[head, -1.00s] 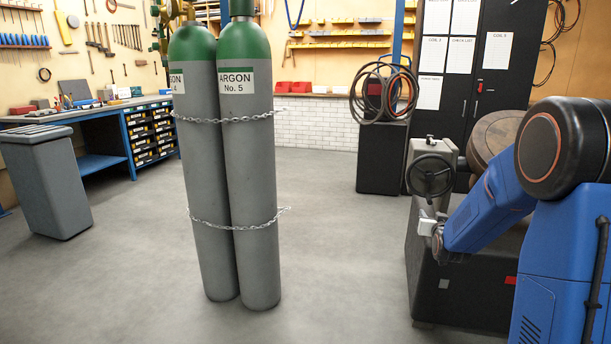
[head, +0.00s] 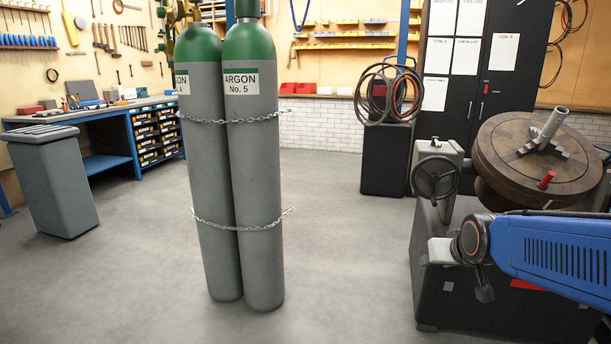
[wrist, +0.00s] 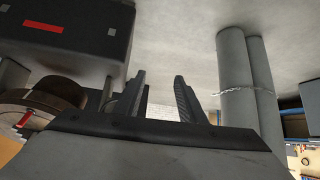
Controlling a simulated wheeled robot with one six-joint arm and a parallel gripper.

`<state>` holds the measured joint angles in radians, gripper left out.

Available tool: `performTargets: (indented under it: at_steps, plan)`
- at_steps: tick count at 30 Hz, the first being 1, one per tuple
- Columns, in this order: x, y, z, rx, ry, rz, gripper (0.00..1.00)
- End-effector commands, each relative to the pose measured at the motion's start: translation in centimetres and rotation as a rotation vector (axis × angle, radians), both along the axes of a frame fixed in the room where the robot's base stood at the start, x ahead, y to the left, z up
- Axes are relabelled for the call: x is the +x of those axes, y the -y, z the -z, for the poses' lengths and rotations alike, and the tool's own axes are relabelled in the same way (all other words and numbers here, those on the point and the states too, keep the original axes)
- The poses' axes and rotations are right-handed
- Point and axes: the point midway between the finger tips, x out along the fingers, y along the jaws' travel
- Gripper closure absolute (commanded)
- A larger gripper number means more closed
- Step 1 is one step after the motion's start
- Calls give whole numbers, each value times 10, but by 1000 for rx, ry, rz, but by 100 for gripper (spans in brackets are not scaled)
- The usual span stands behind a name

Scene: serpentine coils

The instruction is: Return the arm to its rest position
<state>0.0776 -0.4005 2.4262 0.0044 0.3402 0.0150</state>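My blue arm (head: 560,255) now lies low across the right side of the head view, in front of the dark machine base. At its end, part of my gripper (head: 483,285) shows small and dark, pointing down. In the wrist view my gripper (wrist: 160,95) has its two dark fingers spread apart. Only floor and background show between them, and I see nothing held.
Two chained argon cylinders (head: 250,200) stand in the middle. A round turntable (head: 500,165) with an upright pipe stub (head: 557,122) and a handwheel (head: 435,177) sit on the machine base (head: 440,285). A grey bin (head: 55,190) stands left. Floor around the cylinders is clear.

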Motion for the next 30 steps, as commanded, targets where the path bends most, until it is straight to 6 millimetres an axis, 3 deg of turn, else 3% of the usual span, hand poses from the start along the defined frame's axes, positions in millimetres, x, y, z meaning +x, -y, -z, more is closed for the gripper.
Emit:
performTargets:
  at_steps: [1, 9, 15, 21, 30]
  plan:
    - [-20, -5, -1, 1, -24, -9, 64]
    - [-126, -24, 10, 3, -192, -53, 64]
    - [-194, -32, 22, 1, -299, -81, 64]
    - [-227, -35, 29, 0, -356, -94, 64]
    - [-231, -35, 30, 0, -363, -95, 64]
